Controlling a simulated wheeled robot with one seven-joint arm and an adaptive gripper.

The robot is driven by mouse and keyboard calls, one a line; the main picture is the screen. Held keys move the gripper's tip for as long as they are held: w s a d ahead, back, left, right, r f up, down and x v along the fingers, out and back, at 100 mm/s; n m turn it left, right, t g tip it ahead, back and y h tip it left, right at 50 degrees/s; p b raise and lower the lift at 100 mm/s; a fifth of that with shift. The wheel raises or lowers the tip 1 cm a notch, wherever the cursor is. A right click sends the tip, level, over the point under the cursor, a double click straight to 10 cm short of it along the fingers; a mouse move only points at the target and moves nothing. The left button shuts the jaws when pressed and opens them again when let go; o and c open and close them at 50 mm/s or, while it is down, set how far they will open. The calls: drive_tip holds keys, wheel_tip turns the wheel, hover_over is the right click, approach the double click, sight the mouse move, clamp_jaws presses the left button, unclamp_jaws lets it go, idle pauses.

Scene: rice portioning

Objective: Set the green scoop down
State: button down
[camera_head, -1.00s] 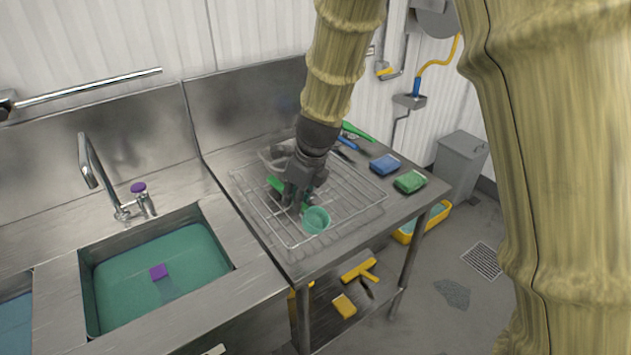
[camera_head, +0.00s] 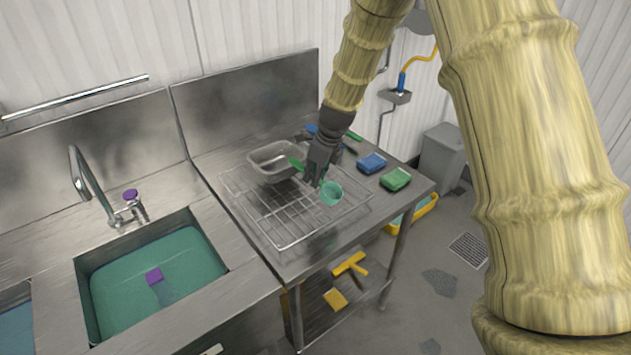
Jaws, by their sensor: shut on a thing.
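The green scoop (camera_head: 331,194) has a round cup and a green handle. My gripper (camera_head: 315,180) is shut on it, with the handle end showing at the gripper's left and the cup at its lower right. The scoop is over the right part of the wire rack (camera_head: 283,243) on the steel table. I cannot tell whether its cup touches the rack or hangs just above it. The fingers hide the middle of the handle.
A grey metal pan (camera_head: 262,158) sits at the rack's back left. A blue sponge (camera_head: 372,163) and a green sponge (camera_head: 396,179) lie right of the rack. The rack's front left is clear. A sink (camera_head: 150,275) with greenish water is at left.

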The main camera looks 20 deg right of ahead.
sight(325, 185)
drive_tip(key=shift+f+p, duration=0.7)
drive_tip(key=shift+f, duration=0.95)
drive_tip(key=shift+f, duration=0.15)
drive_tip(key=c, duration=1.3)
unclamp_jaws()
drive_tip(key=shift+c, duration=0.2)
drive_tip(key=b+v, duration=0.3)
drive_tip(key=v, duration=0.9)
